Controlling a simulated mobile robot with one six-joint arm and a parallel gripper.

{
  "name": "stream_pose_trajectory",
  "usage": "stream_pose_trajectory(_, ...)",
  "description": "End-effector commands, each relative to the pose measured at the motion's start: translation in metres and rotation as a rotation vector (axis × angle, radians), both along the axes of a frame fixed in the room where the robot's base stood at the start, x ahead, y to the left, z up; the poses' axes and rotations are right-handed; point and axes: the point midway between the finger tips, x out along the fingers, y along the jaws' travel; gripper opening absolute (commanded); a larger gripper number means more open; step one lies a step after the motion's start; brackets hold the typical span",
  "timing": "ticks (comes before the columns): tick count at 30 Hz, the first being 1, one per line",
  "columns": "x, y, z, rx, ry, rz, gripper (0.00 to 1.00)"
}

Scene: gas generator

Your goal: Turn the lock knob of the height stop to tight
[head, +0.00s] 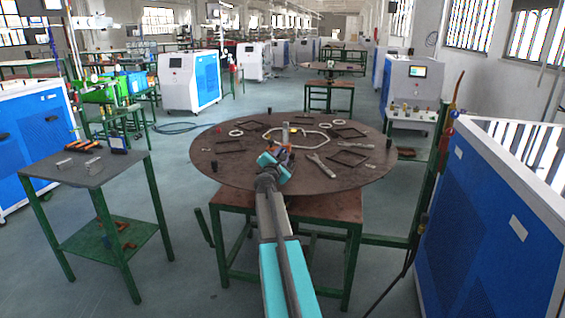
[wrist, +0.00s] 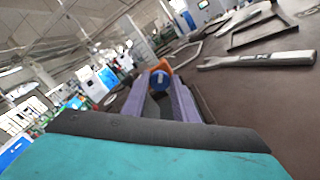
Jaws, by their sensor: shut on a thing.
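The height stop (head: 285,131) shows in the head view as a small pale upright post near the middle of the round brown table. My gripper (head: 281,153) reaches to it from the front. In the wrist view, my gripper's two purple fingers (wrist: 160,88) close around a small round blue-ended lock knob (wrist: 159,77). An orange part (wrist: 164,65) shows just behind the knob. My gripper is shut on the knob. The fingers hide much of it, so its turn angle and any marks cannot be read.
A steel wrench (head: 321,165) lies on the round table (head: 225,170), right of my gripper; it also shows in the wrist view (wrist: 262,60). Several dark square frames and pale rings lie around it. A small side table (head: 105,172) stands left. A blue cabinet (head: 490,220) stands right.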

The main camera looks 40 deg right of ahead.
Motion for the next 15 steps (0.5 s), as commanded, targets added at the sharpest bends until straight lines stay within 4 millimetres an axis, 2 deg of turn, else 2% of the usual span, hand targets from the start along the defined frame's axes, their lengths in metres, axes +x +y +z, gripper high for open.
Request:
stream_pose_trajectory(1, 0.0002, 0.0002, -0.0052, 0.015, -0.027, 0.001, 0.04)
stream_pose_trajectory(15, -0.0002, -0.0002, -0.0066, 0.188, -0.302, 0.001, 0.04)
